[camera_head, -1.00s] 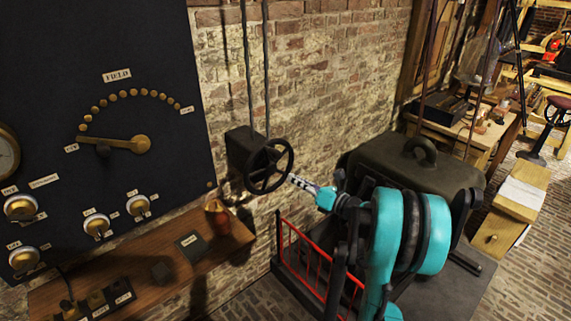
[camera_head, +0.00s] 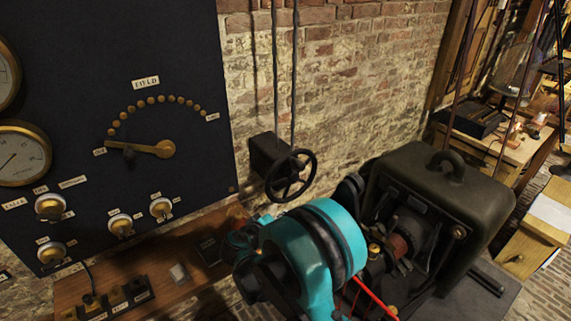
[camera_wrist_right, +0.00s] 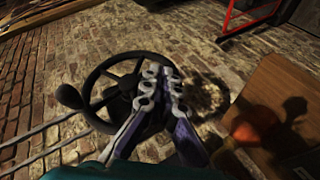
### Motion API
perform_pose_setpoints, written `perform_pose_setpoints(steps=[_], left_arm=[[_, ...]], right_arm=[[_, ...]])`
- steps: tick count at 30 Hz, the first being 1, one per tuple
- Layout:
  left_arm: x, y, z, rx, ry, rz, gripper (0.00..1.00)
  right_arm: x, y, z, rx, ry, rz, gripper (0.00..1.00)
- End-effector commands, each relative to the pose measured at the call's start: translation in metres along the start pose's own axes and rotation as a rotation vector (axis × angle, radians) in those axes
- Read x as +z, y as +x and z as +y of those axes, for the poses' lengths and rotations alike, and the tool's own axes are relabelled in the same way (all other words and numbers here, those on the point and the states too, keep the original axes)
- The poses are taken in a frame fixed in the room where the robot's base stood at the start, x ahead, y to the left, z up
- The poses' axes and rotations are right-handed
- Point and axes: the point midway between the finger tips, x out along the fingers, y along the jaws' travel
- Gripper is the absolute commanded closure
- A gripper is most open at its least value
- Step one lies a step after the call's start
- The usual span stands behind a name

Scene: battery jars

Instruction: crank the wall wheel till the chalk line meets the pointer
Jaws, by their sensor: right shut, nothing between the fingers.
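The wall wheel (camera_head: 291,176), dark and spoked, sits on a black box (camera_head: 268,152) on the brick wall, below two vertical rods. In the right wrist view the wheel (camera_wrist_right: 90,92) shows its rim, spokes and a round crank knob (camera_wrist_right: 68,96) at its left. My right gripper (camera_wrist_right: 161,80) is shut and empty, its fingers overlapping the wheel's right part in the picture. I cannot tell whether they touch it. In the head view my teal right arm hides that gripper. I cannot make out a chalk line or pointer. My left gripper is not in view.
A black panel (camera_head: 60,95) with dials and a brass lever (camera_head: 165,149) stands left. A wooden shelf (camera_head: 185,280) runs below it. A big dark machine (camera_head: 440,200) stands right of the wheel. In the wrist view a red rail (camera_wrist_right: 240,22) lies at the top.

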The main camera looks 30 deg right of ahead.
Motion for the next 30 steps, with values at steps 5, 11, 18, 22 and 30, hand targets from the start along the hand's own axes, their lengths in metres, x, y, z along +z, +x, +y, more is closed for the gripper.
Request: perform_pose_setpoints(steps=[5,11,18,22,30], left_arm=[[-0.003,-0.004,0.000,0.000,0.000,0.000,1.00],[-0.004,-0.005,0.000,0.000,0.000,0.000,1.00],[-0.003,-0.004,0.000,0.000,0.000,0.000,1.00],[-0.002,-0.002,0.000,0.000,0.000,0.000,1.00],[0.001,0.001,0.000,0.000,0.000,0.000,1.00]], right_arm=[[-0.060,-0.061,0.033,0.277,-0.384,0.179,1.00],[-0.086,-0.094,0.048,0.427,-0.542,0.237,1.00],[-0.095,-0.069,0.059,0.436,-0.548,0.234,1.00],[-0.104,-0.043,0.069,0.435,-0.547,0.233,1.00],[-0.114,0.002,0.090,0.434,-0.546,0.234,1.00]])
